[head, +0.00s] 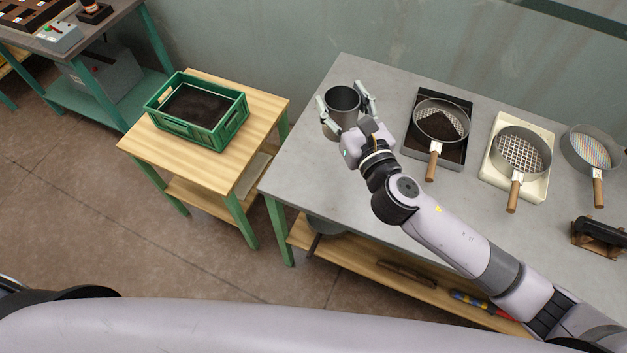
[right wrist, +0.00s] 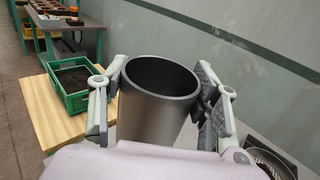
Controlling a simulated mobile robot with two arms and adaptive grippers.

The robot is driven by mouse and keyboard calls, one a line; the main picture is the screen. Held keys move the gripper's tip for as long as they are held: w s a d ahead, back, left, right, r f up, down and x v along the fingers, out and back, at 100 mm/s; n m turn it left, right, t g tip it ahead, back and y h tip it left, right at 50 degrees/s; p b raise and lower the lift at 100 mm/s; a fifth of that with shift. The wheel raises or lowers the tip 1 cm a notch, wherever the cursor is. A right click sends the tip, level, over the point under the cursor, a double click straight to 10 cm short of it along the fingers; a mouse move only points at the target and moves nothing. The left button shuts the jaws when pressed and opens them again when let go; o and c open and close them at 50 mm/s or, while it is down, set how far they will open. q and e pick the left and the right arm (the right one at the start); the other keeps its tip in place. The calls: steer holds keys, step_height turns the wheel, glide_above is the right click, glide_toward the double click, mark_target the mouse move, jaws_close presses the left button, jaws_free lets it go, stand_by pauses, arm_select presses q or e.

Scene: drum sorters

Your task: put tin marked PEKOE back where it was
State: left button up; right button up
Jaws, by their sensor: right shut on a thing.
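A dark grey metal tin (head: 342,103), open at the top, is at the left end of the grey table, near its back edge. My right gripper (head: 341,94) is shut on it, one finger on each side. In the right wrist view the tin (right wrist: 153,118) stands upright between the two fingers, and its visible inside looks empty. No PEKOE marking shows on the sides in view. I cannot tell whether its base touches the table. My left gripper is not in view.
Three round sieves with wooden handles lie right of the tin: one with dark matter (head: 437,122), one on a cream base (head: 520,152), one farther right (head: 592,150). A green crate of dark matter (head: 239,118) stands on a wooden table (head: 150,150). The grey table's front left (head: 300,170) is clear.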

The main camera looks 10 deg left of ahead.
mark_target(340, 124)
step_height(340, 124, down, 6)
steer(key=shift+f+b, duration=0.2)
steer(key=shift+b, duration=0.7)
step_height(340, 124, down, 13)
steer(key=b, duration=0.7)
steer(key=shift+f, duration=0.25)
steer(key=shift+f+b, duration=0.2)
steer(key=shift+b, duration=0.1)
steer(key=o, duration=1.2)
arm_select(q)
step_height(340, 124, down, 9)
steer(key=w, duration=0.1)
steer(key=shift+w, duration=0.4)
arm_select(e)
steer(key=shift+r, duration=0.1)
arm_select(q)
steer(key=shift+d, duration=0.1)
